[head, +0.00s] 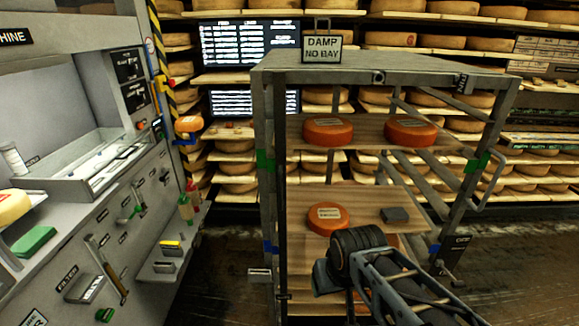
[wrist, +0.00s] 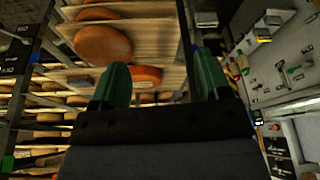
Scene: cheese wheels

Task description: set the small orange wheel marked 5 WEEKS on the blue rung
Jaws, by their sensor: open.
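Several orange wheels are in the head view. A labelled one (head: 328,217) lies on the rack's lower shelf, level with blue marks (head: 268,246) on the posts. Two more, a left one (head: 328,131) and a right one (head: 411,133), lie on the shelf above. The labels are too small to read. My gripper (wrist: 162,68) is open and empty; in the wrist view an orange wheel (wrist: 146,74) shows beyond its green fingers. In the head view my wrist hides part of the lower shelves.
A dark block (head: 395,215) lies on the lower shelf, right of the labelled wheel. Green marks (head: 264,160) sit on the posts by the upper shelf. The grey machine (head: 90,200) stands at left. A DAMP NO BAY sign (head: 322,47) tops the rack.

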